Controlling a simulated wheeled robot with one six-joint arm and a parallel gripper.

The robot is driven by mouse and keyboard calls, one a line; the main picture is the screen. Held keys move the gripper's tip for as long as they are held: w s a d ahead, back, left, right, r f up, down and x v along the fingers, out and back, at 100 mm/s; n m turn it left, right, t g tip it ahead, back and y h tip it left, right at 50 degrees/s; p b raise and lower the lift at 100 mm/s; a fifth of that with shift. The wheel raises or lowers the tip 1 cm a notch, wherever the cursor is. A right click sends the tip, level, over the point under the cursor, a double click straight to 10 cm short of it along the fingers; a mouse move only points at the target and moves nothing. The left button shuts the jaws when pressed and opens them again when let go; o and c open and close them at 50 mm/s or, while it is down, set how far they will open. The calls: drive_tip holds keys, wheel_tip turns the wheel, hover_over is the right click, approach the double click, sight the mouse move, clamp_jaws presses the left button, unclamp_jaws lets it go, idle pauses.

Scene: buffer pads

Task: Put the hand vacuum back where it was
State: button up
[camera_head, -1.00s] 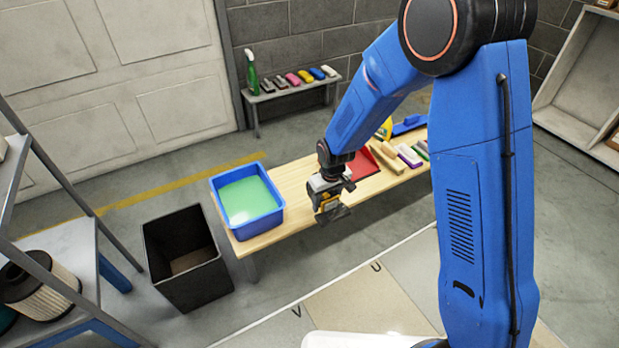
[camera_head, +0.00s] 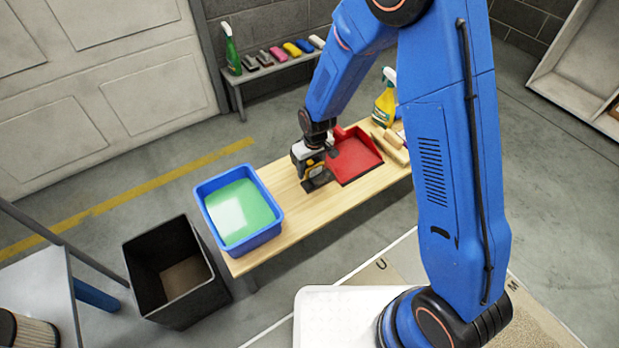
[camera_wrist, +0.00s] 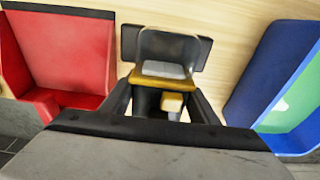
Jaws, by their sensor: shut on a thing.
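My gripper (camera_head: 314,166) is over the wooden bench (camera_head: 310,212), between the blue tub and the red dustpan. It is shut on the hand vacuum (camera_head: 316,180), a small dark grey and yellow thing. In the wrist view the hand vacuum (camera_wrist: 163,80) sits between the two dark fingers, its yellow part nearest and its grey nozzle end farther off, over bare wood. I cannot tell whether the hand vacuum touches the bench top.
A blue tub (camera_head: 272,232) with green liquid stands left of my gripper. A red dustpan (camera_head: 356,158) lies close on the right, with a yellow spray bottle (camera_head: 385,100) behind. A black bin (camera_head: 150,290) stands on the floor left of the bench. Bare wood shows in front of my gripper.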

sight(314, 164)
drive_tip(key=shift+f, duration=3.2)
drive_tip(key=shift+f, duration=0.2)
drive_tip(key=o, duration=1.4)
drive_tip(key=shift+s, duration=0.1)
drive_tip(key=shift+r, duration=0.4)
drive_tip(key=r, duration=0.7)
drive_tip(key=s+d+r, duration=0.1)
drive_tip(key=r, duration=0.3)
drive_tip(key=shift+r, duration=0.25)
